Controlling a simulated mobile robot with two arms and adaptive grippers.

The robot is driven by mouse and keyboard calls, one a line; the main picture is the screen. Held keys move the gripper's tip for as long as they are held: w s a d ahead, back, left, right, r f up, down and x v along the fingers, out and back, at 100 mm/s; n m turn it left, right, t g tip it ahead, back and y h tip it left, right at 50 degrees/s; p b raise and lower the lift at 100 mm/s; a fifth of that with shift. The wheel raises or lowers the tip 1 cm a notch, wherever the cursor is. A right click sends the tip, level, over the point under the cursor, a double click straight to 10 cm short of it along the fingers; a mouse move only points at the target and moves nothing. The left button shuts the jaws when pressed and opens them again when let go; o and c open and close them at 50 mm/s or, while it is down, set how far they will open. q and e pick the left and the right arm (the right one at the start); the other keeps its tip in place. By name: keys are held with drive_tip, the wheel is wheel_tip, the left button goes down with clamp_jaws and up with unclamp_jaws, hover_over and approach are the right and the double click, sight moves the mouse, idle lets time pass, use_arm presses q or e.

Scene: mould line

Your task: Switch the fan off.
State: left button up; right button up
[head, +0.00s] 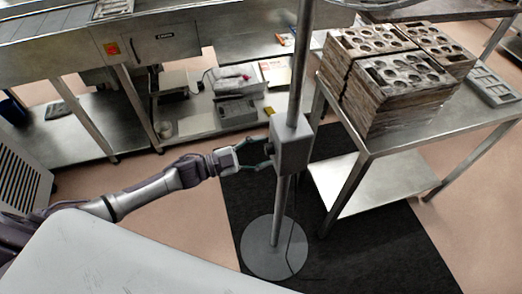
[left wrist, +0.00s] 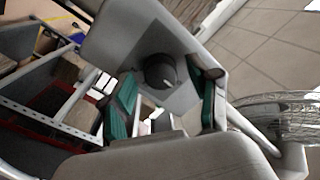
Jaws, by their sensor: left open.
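The fan's grey pole (head: 301,60) stands on a round base (head: 260,262), with a grey control box (head: 294,148) partway up. In the left wrist view the box face (left wrist: 192,92) carries a round dark knob (left wrist: 160,71) with a small pale mark at its lower right. My left gripper (head: 268,156) is at the left side of the box. Its green-padded fingers (left wrist: 170,76) are open, one on each side of the knob in the wrist view; I cannot tell whether they touch it. My right gripper is not in view.
A steel table (head: 385,150) with stacked mould trays (head: 395,95) stands close right of the pole. A steel machine bench (head: 60,55) with a loaded lower shelf (head: 195,125) is behind. A dark mat (head: 370,235) lies under the fan. A wire cage (left wrist: 275,112) shows at the wrist view's right.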

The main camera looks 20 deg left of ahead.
use_arm(q)
drive_tip(key=v, duration=1.2)
